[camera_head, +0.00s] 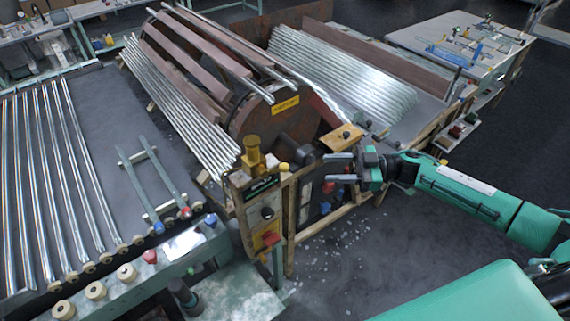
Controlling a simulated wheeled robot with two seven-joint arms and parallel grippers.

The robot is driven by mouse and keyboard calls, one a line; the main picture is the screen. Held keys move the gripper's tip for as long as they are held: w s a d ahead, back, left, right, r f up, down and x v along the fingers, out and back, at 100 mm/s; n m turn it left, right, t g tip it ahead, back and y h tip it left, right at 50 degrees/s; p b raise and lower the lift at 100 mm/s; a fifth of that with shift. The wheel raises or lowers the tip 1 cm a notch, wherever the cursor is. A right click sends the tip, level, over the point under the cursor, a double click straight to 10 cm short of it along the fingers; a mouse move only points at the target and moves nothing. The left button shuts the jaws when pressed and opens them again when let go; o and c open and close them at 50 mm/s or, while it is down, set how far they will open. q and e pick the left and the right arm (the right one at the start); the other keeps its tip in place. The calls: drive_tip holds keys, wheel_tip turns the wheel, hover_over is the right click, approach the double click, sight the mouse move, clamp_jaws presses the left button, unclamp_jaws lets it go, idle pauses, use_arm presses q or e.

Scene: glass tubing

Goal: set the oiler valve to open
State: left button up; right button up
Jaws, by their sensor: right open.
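My right gripper (332,167) comes in from the right on a green arm. A small yellow knob (284,167) is beside the fitting, closer to the fingertips. Which part is the valve handle, and its setting, are too small to tell. My left gripper is not in view.
The post carries a panel (266,212) with dials and a yellow box. A large drum (270,120) with glass tubes stands behind. A wooden board (342,138) lies just above the gripper. A roller bench (105,290) fills the lower left.

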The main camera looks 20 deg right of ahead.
drive_tip(key=p, duration=0.3)
approach(285, 166)
drive_tip(key=x, duration=0.2)
use_arm(q)
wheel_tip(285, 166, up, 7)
drive_tip(key=p, duration=0.3)
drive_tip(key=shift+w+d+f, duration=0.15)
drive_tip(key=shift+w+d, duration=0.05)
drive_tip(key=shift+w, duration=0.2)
use_arm(e)
drive_tip(key=shift+w+f+x, duration=0.1)
drive_tip(key=shift+f+x, duration=0.1)
drive_tip(key=shift+x, duration=1.15)
drive_tip(key=shift+w+f+x, duration=0.1)
drive_tip(key=shift+f+x, duration=0.1)
drive_tip(key=shift+x, duration=1.15)
drive_tip(key=shift+w+f+x, duration=0.1)
drive_tip(key=shift+f+x, duration=0.1)
drive_tip(key=shift+x, duration=1.15)
drive_tip(key=shift+d, duration=0.1)
drive_tip(key=c, duration=1)
